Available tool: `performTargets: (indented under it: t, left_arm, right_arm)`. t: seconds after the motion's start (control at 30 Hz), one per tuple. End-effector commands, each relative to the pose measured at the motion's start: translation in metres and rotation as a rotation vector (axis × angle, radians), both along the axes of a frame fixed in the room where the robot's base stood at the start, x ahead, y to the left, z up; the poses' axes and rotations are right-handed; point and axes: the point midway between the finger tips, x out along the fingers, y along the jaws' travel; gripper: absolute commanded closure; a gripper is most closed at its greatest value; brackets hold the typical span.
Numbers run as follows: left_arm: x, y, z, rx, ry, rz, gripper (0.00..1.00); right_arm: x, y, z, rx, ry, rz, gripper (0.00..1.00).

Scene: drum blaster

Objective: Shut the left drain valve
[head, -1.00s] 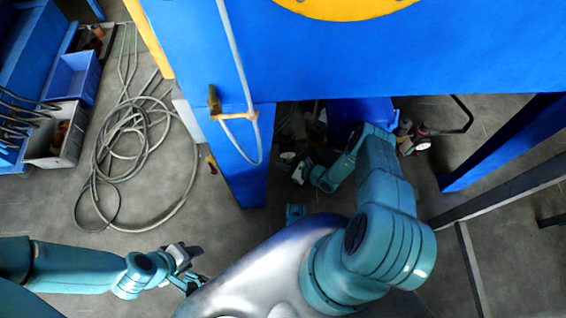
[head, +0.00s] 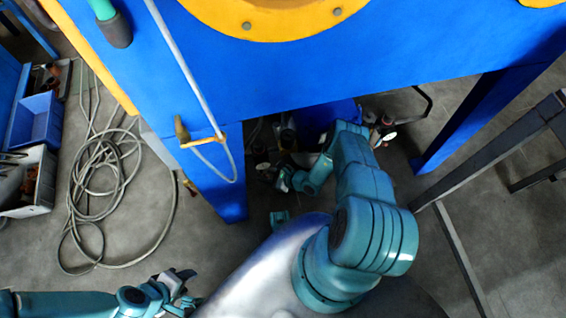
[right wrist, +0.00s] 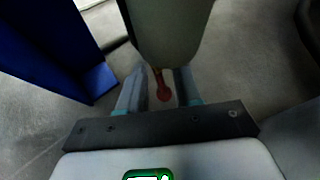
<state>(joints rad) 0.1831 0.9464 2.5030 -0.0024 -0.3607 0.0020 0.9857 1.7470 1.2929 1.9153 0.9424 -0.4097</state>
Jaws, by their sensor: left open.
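In the right wrist view a small red handle end (right wrist: 164,92) on a thin orange stem shows between the fingers of my right gripper (right wrist: 161,82). It may be part of a drain valve; I cannot tell if the fingers touch it. The fingers are apart. In the head view my right gripper (head: 281,182) reaches under the blue machine (head: 330,75), and the valve cannot be made out there. My left gripper (head: 188,286) is open and empty over the floor at the lower left.
A grey rounded body (right wrist: 168,28) hangs close above the right fingers. A blue leg (head: 218,185) stands left of the right gripper. A coiled hose (head: 95,190) and bins (head: 38,122) lie at left. A dark metal frame (head: 480,165) stands at right.

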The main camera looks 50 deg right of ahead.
Motion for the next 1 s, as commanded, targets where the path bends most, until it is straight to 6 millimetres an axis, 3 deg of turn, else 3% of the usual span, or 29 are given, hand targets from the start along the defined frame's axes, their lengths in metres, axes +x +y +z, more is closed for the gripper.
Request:
performTargets:
  t: [0.2,0.5,0.7,0.97,1.0]
  left_arm:
    - [-0.004,-0.003,0.027,-0.002,0.005,-0.014,0.57]
    - [-0.004,-0.003,0.044,-0.002,0.006,-0.014,0.57]
    - [-0.004,-0.003,0.046,-0.002,0.006,-0.014,0.57]
    - [-0.004,-0.003,0.046,-0.002,0.006,-0.014,0.57]
    - [-0.004,-0.003,0.046,-0.002,0.006,-0.014,0.57]
  right_arm:
    - [-0.048,-0.021,0.034,0.000,0.003,-0.007,0.67]
    - [-0.101,-0.041,0.062,0.000,0.001,-0.004,0.67]
    - [-0.114,-0.045,0.067,0.000,-0.001,0.000,0.67]
    - [-0.115,-0.046,0.067,0.000,-0.001,0.001,0.67]
    - [-0.115,-0.046,0.067,0.000,-0.001,0.001,0.56]
